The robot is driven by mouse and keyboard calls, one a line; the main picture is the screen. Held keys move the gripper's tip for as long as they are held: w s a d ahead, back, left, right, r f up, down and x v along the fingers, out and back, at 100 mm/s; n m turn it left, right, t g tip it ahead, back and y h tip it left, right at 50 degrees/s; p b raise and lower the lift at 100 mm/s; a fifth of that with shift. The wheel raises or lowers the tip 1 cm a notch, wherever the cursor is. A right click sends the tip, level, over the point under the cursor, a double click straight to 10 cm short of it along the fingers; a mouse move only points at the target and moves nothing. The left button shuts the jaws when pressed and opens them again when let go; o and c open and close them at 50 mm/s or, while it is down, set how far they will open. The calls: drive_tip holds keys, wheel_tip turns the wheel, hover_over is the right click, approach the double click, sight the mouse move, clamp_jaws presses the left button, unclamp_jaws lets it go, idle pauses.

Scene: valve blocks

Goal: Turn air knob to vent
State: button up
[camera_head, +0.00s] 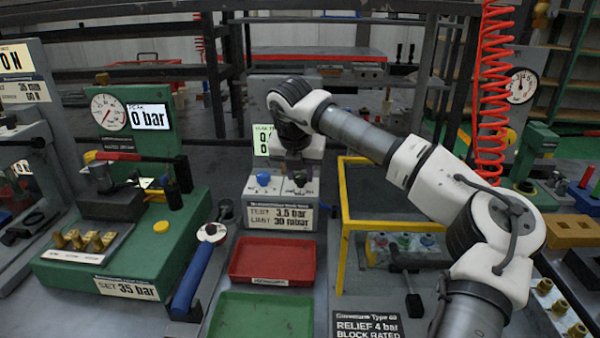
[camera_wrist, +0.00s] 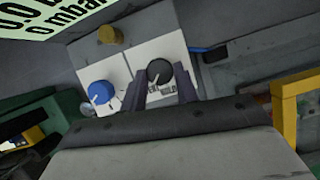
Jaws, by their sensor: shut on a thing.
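A grey test box (camera_head: 253,216) carries a blue knob (camera_head: 263,178) on the left and a black knob (camera_head: 299,179) on the right. In the wrist view the black knob (camera_wrist: 159,71) has a white pointer line and a partly covered label below it, ending in what looks like "HOLD". My gripper (camera_wrist: 162,82) is shut on the black knob, one finger on each side. The blue knob (camera_wrist: 101,92) stands free to its left, its white line slanted. In the head view my gripper (camera_head: 298,168) comes down from above onto the box.
A yellow frame (camera_head: 345,215) stands close to the right of the box. A red tray (camera_head: 272,261) and a green tray (camera_head: 262,315) lie in front. A green block (camera_head: 130,245) and a blue-handled wrench (camera_head: 192,280) are on the left. A brass fitting (camera_wrist: 110,35) sits behind the knobs.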

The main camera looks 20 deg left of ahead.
drive_tip(key=o, duration=1)
drive_tip(key=v, duration=1.3)
drive_tip(key=shift+s+r+b, duration=0.15)
drive_tip(key=shift+r+b, duration=0.2)
drive_tip(key=shift+r, duration=0.05)
